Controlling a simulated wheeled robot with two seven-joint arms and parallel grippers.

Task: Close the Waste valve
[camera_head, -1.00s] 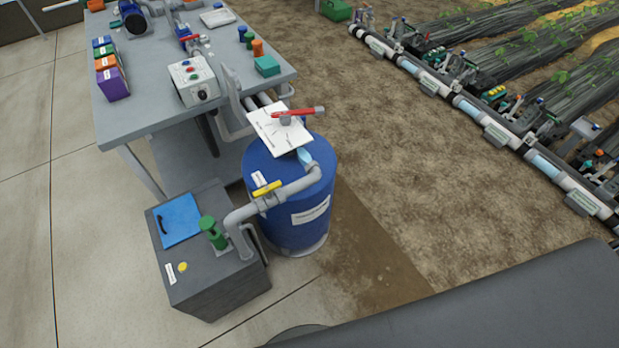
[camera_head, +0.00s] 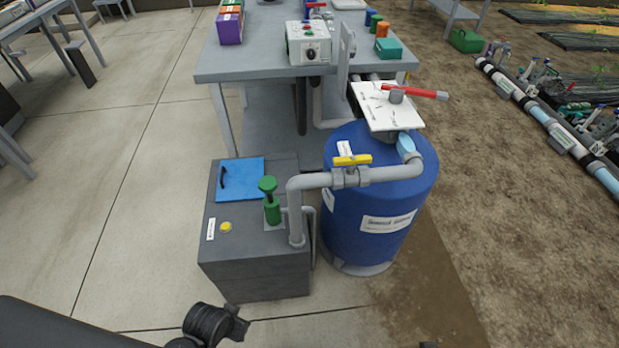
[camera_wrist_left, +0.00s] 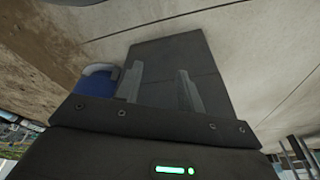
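A valve with a yellow lever (camera_head: 352,160) sits on the grey pipe (camera_head: 395,173) between the blue tank (camera_head: 350,225) and the dark grey box (camera_head: 255,275). The lever lies roughly along the pipe. A white tag (camera_head: 345,149) is beside it, but I cannot read it, so I cannot confirm which valve is Waste. My left gripper (camera_wrist_left: 159,69) is open and empty in the left wrist view, with the dark box beyond its spread fingers. The blue tank shows there at the left (camera_wrist_left: 92,85). My right gripper is not in view.
A red lever (camera_head: 425,94) sits on a white plate (camera_head: 383,116) above the tank. The box carries a green plunger (camera_head: 272,208), a blue lid (camera_head: 240,180) and a yellow button (camera_head: 226,227). A grey table (camera_head: 262,78) stands behind.

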